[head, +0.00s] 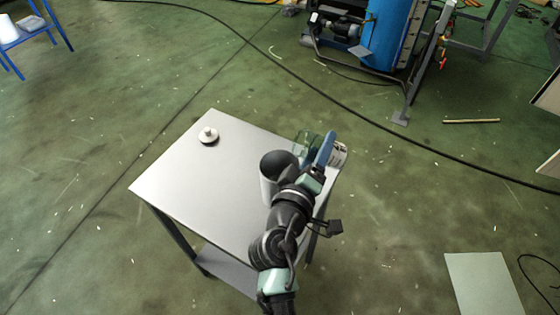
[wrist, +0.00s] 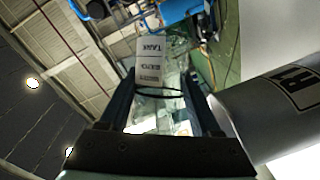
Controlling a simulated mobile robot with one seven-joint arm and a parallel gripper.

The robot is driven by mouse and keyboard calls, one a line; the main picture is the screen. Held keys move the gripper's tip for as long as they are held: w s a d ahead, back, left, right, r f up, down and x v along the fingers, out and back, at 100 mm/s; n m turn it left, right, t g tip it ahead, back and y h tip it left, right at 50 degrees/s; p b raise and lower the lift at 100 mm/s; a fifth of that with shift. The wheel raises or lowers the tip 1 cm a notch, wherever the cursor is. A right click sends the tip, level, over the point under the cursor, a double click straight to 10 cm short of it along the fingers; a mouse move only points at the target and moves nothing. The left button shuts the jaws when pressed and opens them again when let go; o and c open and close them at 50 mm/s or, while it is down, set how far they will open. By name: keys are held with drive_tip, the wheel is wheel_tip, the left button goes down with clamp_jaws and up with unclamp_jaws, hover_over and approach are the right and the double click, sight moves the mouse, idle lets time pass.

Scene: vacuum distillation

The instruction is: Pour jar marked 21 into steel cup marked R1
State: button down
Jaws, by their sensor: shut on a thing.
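The steel cup (head: 267,188) stands upright on the table, its dark open mouth facing up. In the wrist view the cup (wrist: 275,115) is at the right, with part of its R1 mark showing. The clear greenish glass jar (head: 304,143) is off the cup's right side in the head view, partly hidden by my gripper (head: 323,155). In the wrist view my gripper (wrist: 160,85) is shut on the jar (wrist: 172,55). The jar looks tilted; its number cannot be read, and its contents cannot be told.
The rest of the grey tabletop (head: 200,180) is clear. A blue machine (head: 385,35) stands on the floor behind. A black cable (head: 330,95) crosses the green floor.

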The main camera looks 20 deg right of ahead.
drive_tip(key=shift+r+m+p, duration=0.4)
drive_tip(key=shift+r+p, duration=0.1)
drive_tip(key=shift+r, duration=0.15)
drive_tip(key=shift+m+y+p, duration=0.3)
drive_tip(key=shift+m+y, duration=0.1)
drive_tip(key=shift+f+m+g, duration=0.3)
drive_tip(key=shift+f+m, duration=0.1)
drive_tip(key=shift+f, duration=0.1)
drive_tip(key=shift+f+m+y+p, duration=0.4)
drive_tip(key=shift+m+y, duration=0.1)
drive_tip(key=shift+m, duration=0.3)
drive_tip(key=shift+s+d+f+m+y+p, duration=0.25)
drive_tip(key=shift+d+m+y+p, duration=0.15)
drive_tip(key=shift+d+m+p, duration=0.3)
wheel_tip(320, 180, down, 7)
drive_tip(key=s+d+m+y+p, duration=0.1)
drive_tip(key=d+m+y+p, duration=0.1)
drive_tip(key=m, duration=0.1)
drive_tip(key=shift+d+r+m+y+p, duration=0.15)
drive_tip(key=shift+d+m+y+p, duration=0.15)
drive_tip(key=shift+y, duration=0.1)
